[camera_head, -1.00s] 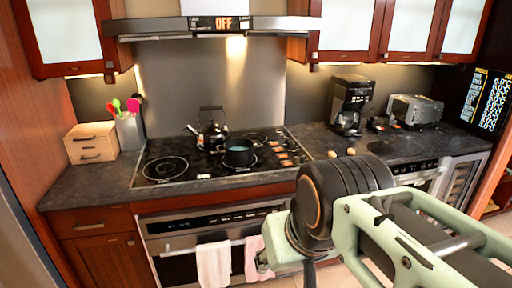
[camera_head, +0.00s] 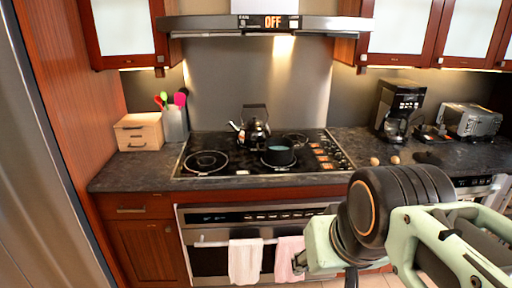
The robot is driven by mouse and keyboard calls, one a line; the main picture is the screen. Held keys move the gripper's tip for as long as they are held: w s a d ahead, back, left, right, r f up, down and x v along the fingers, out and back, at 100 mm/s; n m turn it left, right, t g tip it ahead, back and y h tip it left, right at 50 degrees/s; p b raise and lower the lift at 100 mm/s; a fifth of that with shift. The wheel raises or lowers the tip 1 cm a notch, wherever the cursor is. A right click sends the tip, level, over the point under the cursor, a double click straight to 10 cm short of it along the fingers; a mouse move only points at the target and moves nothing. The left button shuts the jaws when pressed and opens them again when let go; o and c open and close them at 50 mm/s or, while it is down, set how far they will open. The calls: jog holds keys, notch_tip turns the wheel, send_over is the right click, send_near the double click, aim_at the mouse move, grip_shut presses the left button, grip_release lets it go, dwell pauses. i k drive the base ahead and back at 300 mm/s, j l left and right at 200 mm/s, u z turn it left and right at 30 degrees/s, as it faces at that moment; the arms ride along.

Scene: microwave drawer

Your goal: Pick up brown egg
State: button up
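Two small tan-brown round things that look like eggs lie on the dark counter right of the stove. One egg (camera_head: 374,161) is nearer the stove and the other egg (camera_head: 395,160) is just right of it. I cannot tell from this view which is the brown egg of the task. My arm fills the lower right of the picture, in front of the counter and below the eggs. My gripper's fingers cannot be made out.
A coffee maker (camera_head: 397,108) and a toaster (camera_head: 470,121) stand at the back right. A wooden box (camera_head: 138,132) and a utensil holder (camera_head: 175,124) stand at left. Towels hang on the oven handle.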

aim_at(374, 162)
jog(key=i+l+u, duration=0.1)
jog(key=l, duration=0.25)
jog(key=i+l+u, duration=0.1)
jog(key=i+l, duration=0.25)
jog(key=i+l+u, duration=0.15)
jog(key=l, duration=0.3)
jog(key=i+l+u, duration=0.1)
jog(key=l, duration=0.3)
jog(key=i+l+u, duration=0.1)
jog(key=i+l, duration=0.15)
jog(key=l, duration=0.2)
jog(key=i+l+u, duration=0.1)
jog(key=l, duration=0.3)
jog(key=i+l+u, duration=0.15)
jog(key=l, duration=0.3)
jog(key=i+l+u, duration=0.1)
jog(key=l, duration=0.4)
jog(key=i+l+u, duration=0.2)
jog(key=l, duration=0.2)
jog(key=l+u, duration=0.15)
jog(key=l, duration=0.3)
